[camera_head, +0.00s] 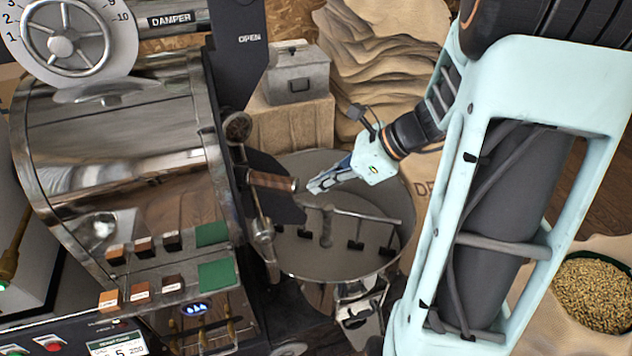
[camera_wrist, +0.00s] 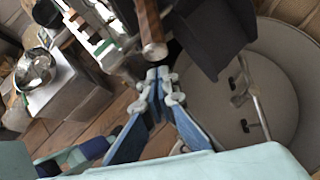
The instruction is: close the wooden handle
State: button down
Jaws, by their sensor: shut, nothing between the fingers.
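The wooden handle (camera_head: 272,181) is a short brown grip sticking out to the right from the front of the roaster, above the round cooling tray (camera_head: 350,262). In the wrist view the handle (camera_wrist: 150,28) points toward my fingertips, with its metal-capped end nearest. My gripper (camera_head: 312,187) is shut and empty, just right of the handle's end in the head view. In the wrist view the blue fingers of my gripper (camera_wrist: 158,74) meet just below the handle's end. I cannot tell whether they touch it.
The steel roaster drum (camera_head: 120,160) fills the left side. A stirring arm (camera_head: 365,216) with paddles stands in the tray. A grey metal box (camera_head: 297,76) sits on a block behind, with burlap sacks (camera_head: 375,70) beside it. A sack of beans (camera_head: 595,290) stands at right.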

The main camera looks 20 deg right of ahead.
aim_at(276, 181)
jog(key=v, duration=1.1)
jog(key=shift+s+d+f, duration=0.2)
jog(key=shift+d+f, duration=0.1)
jog(key=shift+d, duration=0.15)
jog(key=c, duration=2.7)
grip_release()
jog(key=shift+c, duration=0.2)
jog(key=o, duration=0.5)
jog(key=shift+o, duration=1.4)
jog(key=shift+a+f, duration=0.15)
jog(key=shift+f, duration=0.1)
jog(key=o, duration=0.3)
jog(key=w+a+f+m+t+y+b, duration=0.1)
jog(key=w+a+f+m+t+y, duration=0.1)
jog(key=a+f+m+y, duration=0.3)
notch_tip(276, 181, down, 3)
jog(key=shift+w+a+r+m+y, duration=0.15)
jog(key=shift+w+a+m+y, duration=0.2)
jog(key=shift+y, duration=0.25)
jog(key=m+t, duration=0.1)
jog(key=m+y, duration=0.1)
jog(key=w+m+t, duration=0.1)
jog(key=shift+w+a+f+t+b, duration=0.15)
jog(key=shift+a+f+t+b, duration=0.15)
jog(key=shift+a+f, duration=0.1)
jog(key=p+x, duration=0.1)
jog(key=x, duration=0.9)
jog(key=shift+w+a+r, duration=0.15)
jog(key=shift+a, duration=0.15)
